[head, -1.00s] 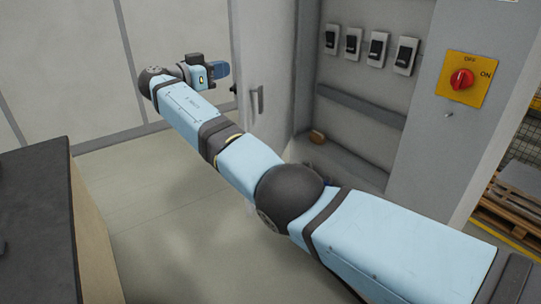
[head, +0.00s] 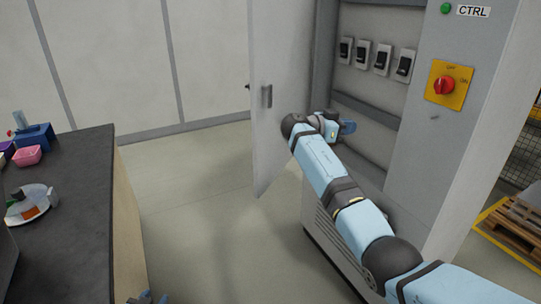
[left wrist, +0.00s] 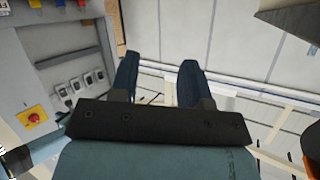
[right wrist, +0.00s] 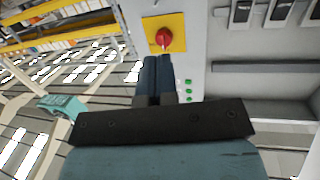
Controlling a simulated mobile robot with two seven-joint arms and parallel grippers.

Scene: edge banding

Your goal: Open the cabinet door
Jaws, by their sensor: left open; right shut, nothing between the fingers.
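The grey cabinet (head: 480,60) stands at the right with its front open. Its door (head: 283,50) stands swung out, with a handle (head: 266,96) on the face I see. My right arm reaches into the opening just right of the door. My right gripper (head: 348,127) is shut and empty in front of the interior; I cannot tell whether the arm touches the door. Its shut fingers (right wrist: 157,62) show in the right wrist view below the red switch. My left gripper (head: 148,298) barely shows at the bottom edge; in the left wrist view its fingers (left wrist: 158,75) are apart and empty.
Several black switches (head: 381,58) and a red rotary switch (head: 444,87) on a yellow plate are on the cabinet. A dark workbench (head: 75,200) with small bins stands at the left. Clear floor lies between bench and cabinet. A pallet (head: 520,228) is at the far right.

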